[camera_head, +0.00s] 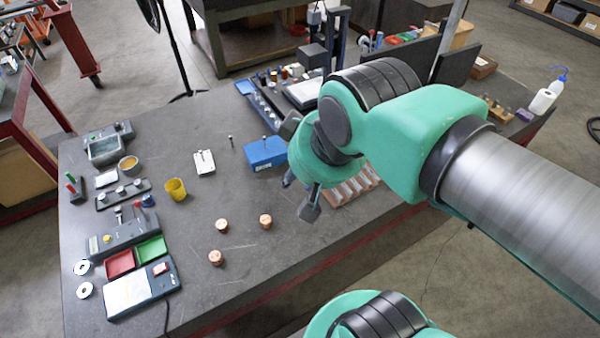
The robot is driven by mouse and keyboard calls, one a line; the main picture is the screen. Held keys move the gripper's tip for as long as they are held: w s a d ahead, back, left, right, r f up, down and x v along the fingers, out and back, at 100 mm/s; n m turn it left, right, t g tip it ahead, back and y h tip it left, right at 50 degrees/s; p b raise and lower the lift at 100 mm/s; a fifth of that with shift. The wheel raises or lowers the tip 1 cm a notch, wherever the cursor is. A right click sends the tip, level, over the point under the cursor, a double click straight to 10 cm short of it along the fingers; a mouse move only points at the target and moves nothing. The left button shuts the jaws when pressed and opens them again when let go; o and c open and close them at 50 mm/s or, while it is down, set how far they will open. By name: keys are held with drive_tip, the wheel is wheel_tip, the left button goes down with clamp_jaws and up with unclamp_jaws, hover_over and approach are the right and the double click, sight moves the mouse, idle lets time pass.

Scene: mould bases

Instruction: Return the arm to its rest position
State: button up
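My arm reaches in from the right, with its teal and metal links over the right part of the dark grey table (200,255). My gripper (299,194) hangs below the wrist, above the table beside a tray with pale compartments (352,188). Its two dark fingertips show apart, with nothing visible between them. The wrist hides the gripper's upper part and some of the tray.
Three copper-coloured cylinders (222,226) stand on the table left of my gripper. A blue box (265,152) and a yellow cup (175,189) stand farther back. A scale (140,290) with red and green trays nearby is at left. Dark upright panels (456,63) stand behind my arm.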

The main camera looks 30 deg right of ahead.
drive_tip(key=shift+f, duration=0.1)
wheel_tip(320, 180, down, 11)
drive_tip(key=b, duration=1.1)
drive_tip(key=shift+f+b, duration=0.2)
drive_tip(key=shift+b, duration=0.15)
idle(6.0)
